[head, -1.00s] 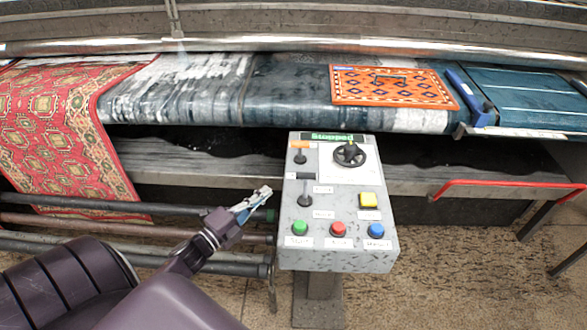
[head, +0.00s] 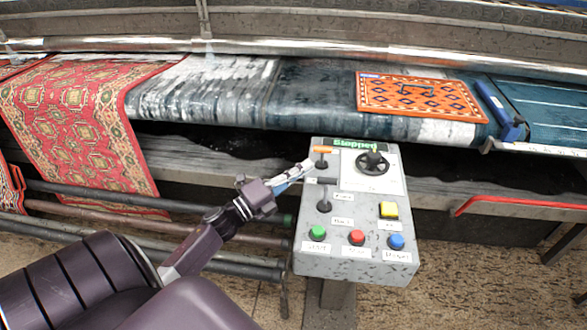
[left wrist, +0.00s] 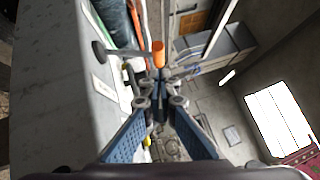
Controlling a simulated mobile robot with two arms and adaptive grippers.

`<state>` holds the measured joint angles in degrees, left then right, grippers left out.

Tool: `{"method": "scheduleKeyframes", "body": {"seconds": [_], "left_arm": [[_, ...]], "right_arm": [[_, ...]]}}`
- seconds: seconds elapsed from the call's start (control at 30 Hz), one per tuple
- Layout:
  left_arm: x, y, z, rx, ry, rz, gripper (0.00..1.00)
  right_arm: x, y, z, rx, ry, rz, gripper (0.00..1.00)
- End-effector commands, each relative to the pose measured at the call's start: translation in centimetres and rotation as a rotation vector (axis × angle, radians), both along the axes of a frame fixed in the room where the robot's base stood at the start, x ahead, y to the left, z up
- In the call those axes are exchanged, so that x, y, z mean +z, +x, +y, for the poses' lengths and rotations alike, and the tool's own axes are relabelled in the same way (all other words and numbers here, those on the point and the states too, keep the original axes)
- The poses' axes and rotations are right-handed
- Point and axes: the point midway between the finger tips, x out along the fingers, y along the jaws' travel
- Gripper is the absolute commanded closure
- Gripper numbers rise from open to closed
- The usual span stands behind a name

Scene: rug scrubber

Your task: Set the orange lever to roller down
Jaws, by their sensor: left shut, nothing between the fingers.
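My left gripper (head: 307,166) is shut and empty, at the panel's left edge, close to the orange lever. In the left wrist view its fingers (left wrist: 160,85) point at the orange handle. I cannot tell if they touch it. My right gripper is not in view.
Below the orange lever is a black lever (head: 324,195). Rollers and a red rug (head: 85,130) lie behind my left arm.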

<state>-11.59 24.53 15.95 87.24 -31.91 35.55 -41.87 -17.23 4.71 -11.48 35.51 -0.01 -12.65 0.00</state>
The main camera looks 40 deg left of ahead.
Motion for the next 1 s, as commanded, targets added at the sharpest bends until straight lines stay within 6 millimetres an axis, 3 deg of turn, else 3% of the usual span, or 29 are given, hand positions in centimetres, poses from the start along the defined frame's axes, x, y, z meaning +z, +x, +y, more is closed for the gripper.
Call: {"method": "scheduleKeyframes", "body": {"seconds": [0.1, 0.3, 0.77, 1.0], "left_arm": [[0.5, 1.9, -0.5, 0.0, 0.001, -0.001, 1.0], [0.7, 3.6, -0.9, 0.0, -0.001, 0.001, 1.0], [0.9, 3.8, -1.0, 0.0, -0.001, 0.003, 1.0], [1.5, 4.1, -0.8, 0.0, -0.023, 0.04, 1.0]], "right_arm": [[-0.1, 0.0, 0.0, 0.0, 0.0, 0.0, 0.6], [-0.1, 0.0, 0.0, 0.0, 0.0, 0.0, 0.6], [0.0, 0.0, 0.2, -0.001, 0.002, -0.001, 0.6], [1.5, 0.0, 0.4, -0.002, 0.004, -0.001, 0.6]]}}
